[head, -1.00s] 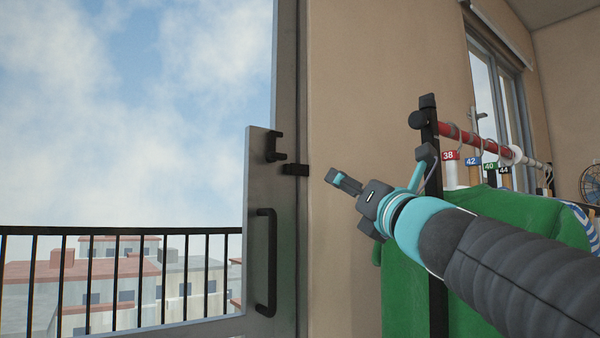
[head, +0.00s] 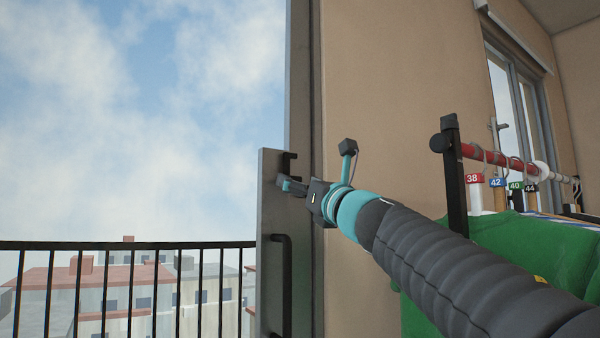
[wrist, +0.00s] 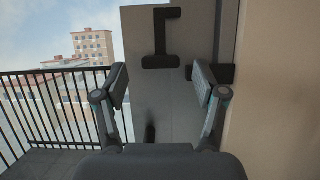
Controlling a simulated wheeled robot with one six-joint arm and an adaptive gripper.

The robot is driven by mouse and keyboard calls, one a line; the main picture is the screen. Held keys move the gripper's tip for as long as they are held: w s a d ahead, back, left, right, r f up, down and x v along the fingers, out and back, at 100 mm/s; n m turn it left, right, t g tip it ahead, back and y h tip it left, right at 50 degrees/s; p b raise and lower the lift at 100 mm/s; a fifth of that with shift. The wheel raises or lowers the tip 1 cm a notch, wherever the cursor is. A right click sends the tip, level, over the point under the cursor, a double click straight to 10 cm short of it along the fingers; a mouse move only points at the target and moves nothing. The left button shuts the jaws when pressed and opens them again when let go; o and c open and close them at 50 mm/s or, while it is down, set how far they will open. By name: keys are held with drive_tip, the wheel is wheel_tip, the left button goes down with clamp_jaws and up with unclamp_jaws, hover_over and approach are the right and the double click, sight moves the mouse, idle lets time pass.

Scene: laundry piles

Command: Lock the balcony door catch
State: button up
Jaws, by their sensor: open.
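The black door catch (head: 290,158) is on the upper part of the grey balcony door panel (head: 268,225). In the wrist view the catch (wrist: 161,42) has an upright bar with a short arm at the top and a wider foot. A black keeper block (wrist: 222,74) sits right of it by the frame, partly behind my right finger. My gripper (head: 287,184) is in front of the catch in the head view and covers its lower part. In the wrist view my gripper (wrist: 160,82) is open, with nothing between its fingers; the catch is above and beyond them.
A black pull handle (head: 283,285) is lower on the door. A railing (head: 130,245) stands outside at the left. A clothes rack (head: 455,175) with a green garment (head: 530,250) stands at the right, beside my arm. A beige wall (head: 390,85) adjoins the frame.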

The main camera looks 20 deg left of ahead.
sight(290, 167)
drive_tip(key=shift+p+x, duration=0.3)
drive_tip(key=shift+x, duration=0.8)
drive_tip(key=shift+d, duration=0.1)
drive_tip(key=c, duration=1.1)
drive_tip(key=shift+c, duration=0.2)
drive_tip(key=shift+m+t+h, duration=0.3)
drive_tip(key=shift+m, duration=0.2)
drive_tip(key=m+t+h, duration=0.1)
drive_tip(key=m, duration=0.2)
drive_tip(key=m+h+p, duration=0.1)
drive_tip(key=m, duration=0.2)
drive_tip(key=shift+r+t+p, duration=0.15)
drive_tip(key=shift+t+p, duration=0.15)
drive_tip(key=shift+t, duration=0.1)
drive_tip(key=shift+m+t+h, duration=0.3)
drive_tip(key=shift+m+h, duration=0.4)
drive_tip(key=shift+m, duration=0.7)
drive_tip(key=shift+m+h+p, duration=0.4)
drive_tip(key=shift+m, duration=0.2)
